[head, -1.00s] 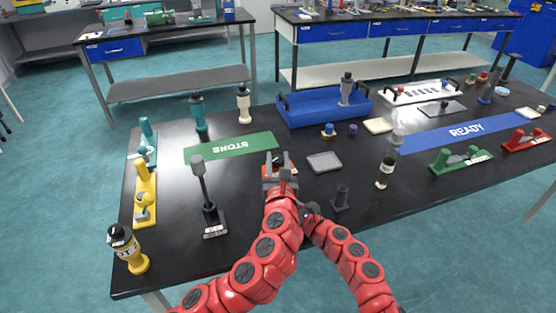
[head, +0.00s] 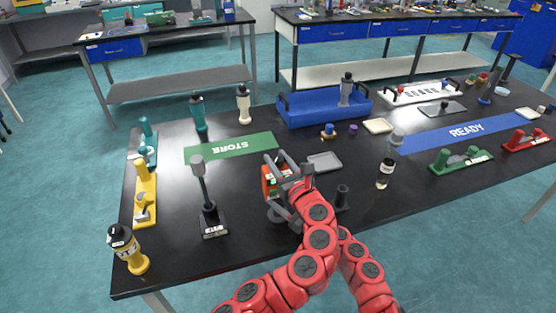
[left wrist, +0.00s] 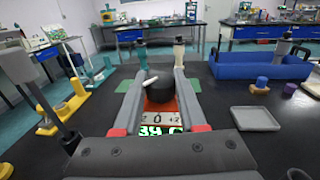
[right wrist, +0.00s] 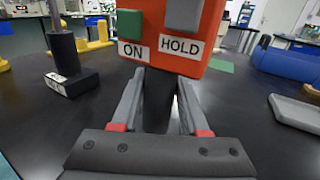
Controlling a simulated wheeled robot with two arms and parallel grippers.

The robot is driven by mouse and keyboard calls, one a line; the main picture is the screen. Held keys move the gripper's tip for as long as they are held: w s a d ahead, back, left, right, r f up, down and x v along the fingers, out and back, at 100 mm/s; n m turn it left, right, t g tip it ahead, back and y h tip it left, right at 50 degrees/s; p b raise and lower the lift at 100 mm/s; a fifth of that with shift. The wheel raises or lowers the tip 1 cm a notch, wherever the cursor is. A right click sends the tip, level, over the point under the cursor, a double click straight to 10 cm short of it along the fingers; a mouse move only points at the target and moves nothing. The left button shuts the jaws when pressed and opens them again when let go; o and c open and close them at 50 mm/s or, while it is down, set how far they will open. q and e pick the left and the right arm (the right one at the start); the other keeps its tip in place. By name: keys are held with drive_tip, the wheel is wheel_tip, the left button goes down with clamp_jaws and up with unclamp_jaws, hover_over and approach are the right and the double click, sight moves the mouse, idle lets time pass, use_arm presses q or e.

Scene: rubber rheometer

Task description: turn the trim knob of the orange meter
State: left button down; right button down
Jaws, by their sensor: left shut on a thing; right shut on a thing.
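The orange meter (head: 268,182) is at the middle of the black table, partly hidden by my grippers in the head view. The left wrist view shows its black trim knob (left wrist: 160,92) with a pale mark toward the upper left, above a scale label (left wrist: 154,117) and a lit green readout (left wrist: 158,130). My left gripper (head: 284,168) is shut on the knob, a finger on each side. The right wrist view shows the meter's ON and HOLD labels (right wrist: 180,47) and its dark stem (right wrist: 158,98). My right gripper (right wrist: 160,95) is shut on that stem, below the body.
A dark post on a labelled base (head: 212,222) stands left of the meter. A grey tray (head: 324,162) and a small black stand (head: 342,196) are on the right.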

use_arm(q)
drive_tip(key=shift+r+n+g+y, duration=0.1)
drive_tip(key=shift+n+g+y, duration=0.35)
drive_tip(key=shift+y, duration=0.25)
drive_tip(key=shift+s+d+n+g+y, duration=0.1)
drive_tip(key=shift+n+g+y, duration=0.15)
drive_tip(key=shift+n+y, duration=0.15)
drive_tip(key=shift+c, duration=2.3)
unclamp_jaws()
drive_tip(key=v, duration=1.2)
idle(0.6)
